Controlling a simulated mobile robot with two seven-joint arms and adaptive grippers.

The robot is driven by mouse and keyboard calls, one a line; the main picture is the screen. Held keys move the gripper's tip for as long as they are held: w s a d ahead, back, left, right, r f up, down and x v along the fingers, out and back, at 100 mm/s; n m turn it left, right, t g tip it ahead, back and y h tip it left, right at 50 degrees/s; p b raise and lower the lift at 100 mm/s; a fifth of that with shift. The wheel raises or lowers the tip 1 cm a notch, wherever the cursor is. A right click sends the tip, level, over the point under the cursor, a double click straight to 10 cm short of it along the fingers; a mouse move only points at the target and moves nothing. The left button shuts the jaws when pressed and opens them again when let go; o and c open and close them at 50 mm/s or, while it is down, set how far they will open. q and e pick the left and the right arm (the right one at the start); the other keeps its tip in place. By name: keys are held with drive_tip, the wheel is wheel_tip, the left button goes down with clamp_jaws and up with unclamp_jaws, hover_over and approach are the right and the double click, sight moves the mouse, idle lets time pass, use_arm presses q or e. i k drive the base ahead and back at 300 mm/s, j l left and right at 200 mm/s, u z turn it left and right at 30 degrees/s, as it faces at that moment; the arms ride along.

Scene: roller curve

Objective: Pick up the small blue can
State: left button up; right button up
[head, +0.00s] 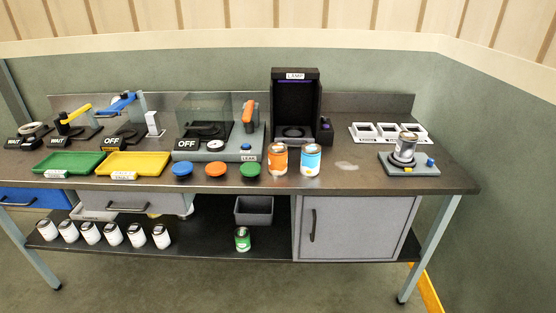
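A can with a blue and white label (311,161) stands upright near the front edge of the workbench, right of its middle. It looks about the same size as the can with an orange and white label (277,161), which stands close on its left. Nothing covers the blue can. Neither of my grippers shows in the head view.
The workbench (400,191) carries green (70,158) and yellow trays, several coloured lids, and a black lamp booth (295,74) behind the cans. White cans and a green can (242,239) stand on the lower shelf.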

sight(310, 152)
drive_tip(key=i+l, duration=0.15)
drive_tip(key=i, duration=0.2)
drive_tip(key=i+l, duration=0.2)
drive_tip(key=i, duration=0.2)
drive_tip(key=i+l, duration=0.15)
drive_tip(key=i, duration=0.2)
